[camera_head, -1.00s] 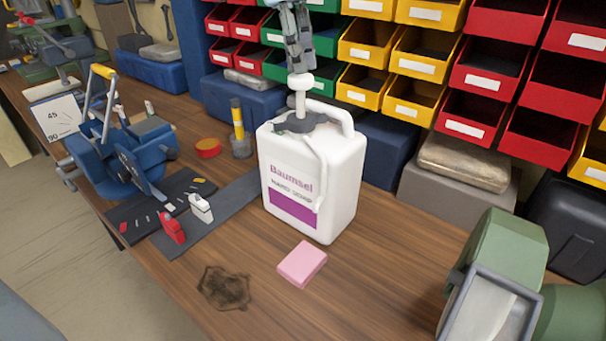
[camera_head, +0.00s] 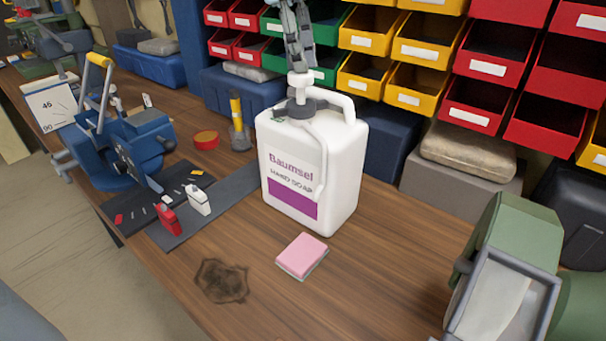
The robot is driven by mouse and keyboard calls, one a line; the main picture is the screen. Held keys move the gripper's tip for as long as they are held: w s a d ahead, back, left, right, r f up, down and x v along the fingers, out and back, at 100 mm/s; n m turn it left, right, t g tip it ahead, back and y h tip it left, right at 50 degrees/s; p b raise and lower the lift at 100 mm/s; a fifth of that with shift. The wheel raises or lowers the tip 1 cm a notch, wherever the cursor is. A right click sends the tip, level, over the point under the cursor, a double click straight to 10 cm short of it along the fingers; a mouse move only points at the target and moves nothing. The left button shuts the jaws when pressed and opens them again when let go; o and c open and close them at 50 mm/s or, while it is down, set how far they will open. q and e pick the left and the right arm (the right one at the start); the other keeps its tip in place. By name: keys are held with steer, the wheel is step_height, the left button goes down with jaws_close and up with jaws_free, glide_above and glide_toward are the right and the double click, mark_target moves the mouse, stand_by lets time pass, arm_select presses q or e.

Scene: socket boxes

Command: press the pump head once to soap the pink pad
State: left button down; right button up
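A white soap jug (camera_head: 340,175) labelled "Baumsel hand soap" stands upright on the wooden bench. Its white pump head (camera_head: 301,80) is low, close above the dark collar (camera_head: 300,108), with little stem showing. My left gripper (camera_head: 300,66) comes down from the top edge with its grey fingers together, shut, and its tips at the top of the pump head. Nothing is seen between the fingers. The pink pad (camera_head: 303,250) lies on the bench in front of the jug, with a pale lower edge. My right gripper is out of view.
A dark stain (camera_head: 221,281) marks the bench left of the pad. A green machine (camera_head: 510,250) stands at the right, a blue vise-like tool (camera_head: 115,150) at the left. Coloured bins line the back.

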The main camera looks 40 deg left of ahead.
arm_select(q)
steer(key=shift+w+d+p+v, duration=0.15)
steer(key=shift+p+v, duration=0.35)
steer(key=shift+v, duration=0.5)
steer(key=shift+w+d+p+v, duration=0.1)
steer(key=shift+d+p+v, duration=0.1)
steer(key=shift+p+v, duration=0.55)
steer(key=shift+r, duration=0.25)
steer(key=d+p+v, duration=0.1)
steer(key=p+v, duration=0.2)
steer(key=v, duration=0.3)
steer(key=shift+w+p, duration=0.35)
